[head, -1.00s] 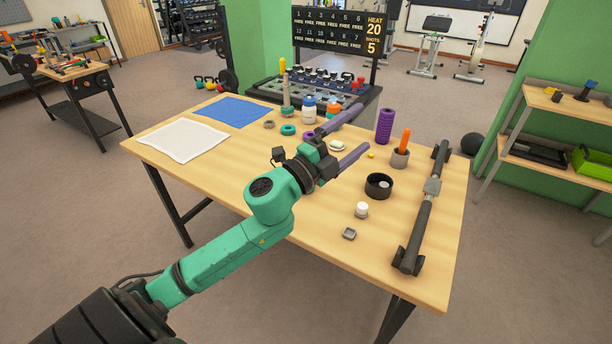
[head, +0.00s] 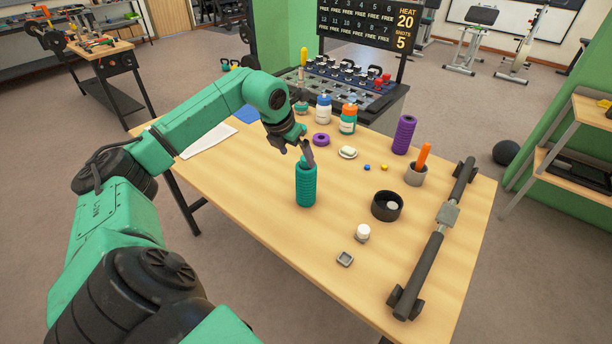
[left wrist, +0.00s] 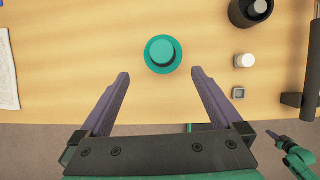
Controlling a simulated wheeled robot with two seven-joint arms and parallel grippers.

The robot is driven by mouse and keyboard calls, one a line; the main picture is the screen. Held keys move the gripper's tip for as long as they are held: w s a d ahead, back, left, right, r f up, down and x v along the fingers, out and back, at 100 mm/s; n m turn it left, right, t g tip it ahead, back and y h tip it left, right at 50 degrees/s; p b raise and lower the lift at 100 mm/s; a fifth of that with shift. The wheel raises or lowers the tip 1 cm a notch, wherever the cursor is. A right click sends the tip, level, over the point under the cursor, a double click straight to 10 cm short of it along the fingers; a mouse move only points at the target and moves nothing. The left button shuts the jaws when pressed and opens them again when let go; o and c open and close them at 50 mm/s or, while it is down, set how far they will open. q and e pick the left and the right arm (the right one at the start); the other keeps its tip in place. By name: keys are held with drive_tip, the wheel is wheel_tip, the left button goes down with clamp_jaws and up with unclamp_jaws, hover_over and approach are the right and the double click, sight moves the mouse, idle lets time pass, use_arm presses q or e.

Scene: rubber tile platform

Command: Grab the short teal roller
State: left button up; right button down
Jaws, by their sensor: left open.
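The short teal roller (head: 306,186) stands upright on the table, ribbed, near the middle in the head view. In the left wrist view the teal roller (left wrist: 163,54) shows from above as a round shape just beyond the fingertips. My left gripper (left wrist: 159,72) is open, with its two purple-grey fingers apart and nothing between them. In the head view the left gripper (head: 304,153) is at the roller's top, and one finger overlaps it in the picture. A teal and dark arm part at the lower right of the left wrist view seems to be my right gripper (left wrist: 274,135); its jaws are unclear.
A purple roller (head: 403,135), a grey cup with an orange stick (head: 415,175), a black bowl (head: 386,206) and a long dark bar (head: 430,250) stand to the right. Bottles (head: 348,120) and a purple ring (head: 321,139) are behind.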

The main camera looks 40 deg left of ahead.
sight(306, 166)
use_arm(q)
drive_tip(key=w+f+p, duration=0.1)
drive_tip(key=w+f, duration=0.1)
drive_tip(key=shift+f, duration=0.3)
drive_tip(key=x, duration=0.1)
drive_tip(key=p+x, duration=0.1)
drive_tip(key=x, duration=0.1)
drive_tip(key=p+x, duration=0.1)
drive_tip(key=shift+w+d+f, duration=0.1)
drive_tip(key=shift+w+d, duration=0.1)
drive_tip(key=shift+d, duration=0.05)
drive_tip(key=shift+f, duration=0.2)
drive_tip(key=shift+a, duration=0.1)
drive_tip(key=shift+c, duration=0.9)
clamp_jaws()
use_arm(e)
drive_tip(key=w+r, duration=0.2)
drive_tip(key=r, duration=0.1)
drive_tip(key=shift+r, duration=0.25)
